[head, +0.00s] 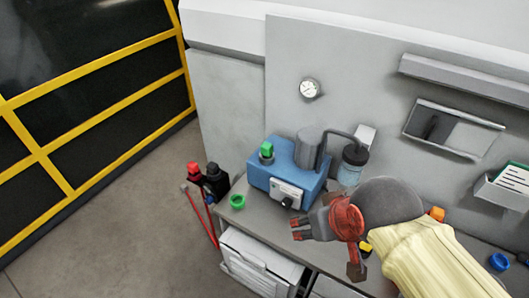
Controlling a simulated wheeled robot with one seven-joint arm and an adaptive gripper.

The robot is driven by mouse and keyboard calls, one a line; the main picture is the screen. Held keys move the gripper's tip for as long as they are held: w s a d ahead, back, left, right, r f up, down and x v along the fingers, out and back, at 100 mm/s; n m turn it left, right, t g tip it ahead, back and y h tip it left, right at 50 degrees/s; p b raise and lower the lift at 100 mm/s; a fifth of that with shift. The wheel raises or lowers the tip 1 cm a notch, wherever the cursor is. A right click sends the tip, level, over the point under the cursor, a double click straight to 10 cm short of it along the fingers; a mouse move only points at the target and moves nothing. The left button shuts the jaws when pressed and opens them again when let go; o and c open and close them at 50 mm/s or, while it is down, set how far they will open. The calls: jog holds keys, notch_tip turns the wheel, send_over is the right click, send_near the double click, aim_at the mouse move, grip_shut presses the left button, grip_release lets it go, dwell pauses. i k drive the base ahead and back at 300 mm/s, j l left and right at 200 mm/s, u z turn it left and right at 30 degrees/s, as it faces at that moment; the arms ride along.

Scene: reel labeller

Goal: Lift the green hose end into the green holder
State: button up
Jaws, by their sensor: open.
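A green cap-like piece (266,150) stands upright on top of the blue machine (285,182), at its left end. A green ring-shaped piece (237,201) sits at the left edge of the grey bench, left of the machine. I cannot tell for sure which of these is the hose end and which the holder; no green hose shows. My gripper (325,248) is open and appears empty. It is above the bench, in front of and to the right of the machine, and apart from both green pieces. My wrist hides part of the bench behind it.
Red and black fittings (208,181) with red hoses are at the bench's left end. A clear bottle with a dark cap (353,166) stands behind my gripper. A blue ring (499,262) lies at right. White drawers (258,265) are below. The floor at left is free.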

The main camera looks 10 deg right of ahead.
aim_at(267, 148)
jog(key=i+j+z, duration=0.1)
jog(key=z, duration=0.85)
jog(key=j+z, duration=0.45)
jog(key=j, duration=0.25)
jog(key=j+z, duration=0.45)
jog(key=j, duration=0.75)
jog(key=k+j, duration=0.15)
jog(key=j, duration=0.25)
